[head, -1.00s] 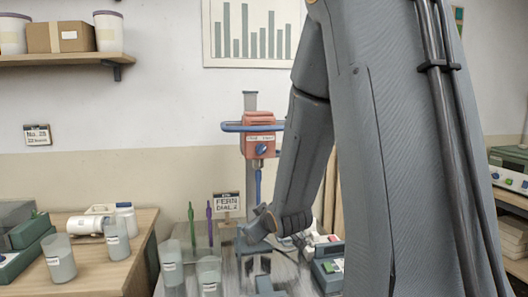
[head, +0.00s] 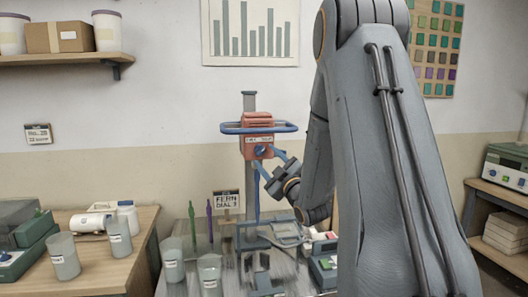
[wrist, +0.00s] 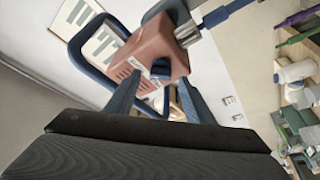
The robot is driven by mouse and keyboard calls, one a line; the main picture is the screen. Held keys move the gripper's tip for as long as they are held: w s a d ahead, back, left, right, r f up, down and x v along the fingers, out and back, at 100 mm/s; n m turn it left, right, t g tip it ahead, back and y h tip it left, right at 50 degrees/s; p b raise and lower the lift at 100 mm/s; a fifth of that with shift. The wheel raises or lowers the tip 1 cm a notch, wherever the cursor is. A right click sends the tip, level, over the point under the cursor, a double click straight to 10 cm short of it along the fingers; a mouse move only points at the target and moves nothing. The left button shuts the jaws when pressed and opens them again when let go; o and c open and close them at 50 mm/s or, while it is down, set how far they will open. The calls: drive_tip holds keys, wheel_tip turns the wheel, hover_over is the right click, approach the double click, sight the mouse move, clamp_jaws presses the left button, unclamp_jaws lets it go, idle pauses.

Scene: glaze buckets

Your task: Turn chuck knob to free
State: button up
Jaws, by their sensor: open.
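The orange mixer head (head: 257,125) sits on a grey post. A blue round knob (head: 260,151) is on its front face. A blue shaft (head: 257,195) hangs below it. My gripper (head: 266,157) is open in front of the knob, its two blue fingers pointing at it from the lower right. In the wrist view the orange head (wrist: 152,42) is close ahead. The knob (wrist: 160,69) shows between the tips of my gripper (wrist: 158,80). I cannot tell whether the fingers touch the knob. Which setting it points to is too small to read.
A blue loop handle (head: 232,127) surrounds the mixer head. Tall beakers (head: 173,260) stand at the table's left front. A side bench (head: 110,275) with more containers is at left.

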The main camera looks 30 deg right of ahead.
sight(262, 152)
drive_tip(key=shift+p+x, duration=0.45)
drive_tip(key=shift+x, duration=1.05)
drive_tip(key=shift+c, duration=0.3)
drive_tip(key=c, duration=1)
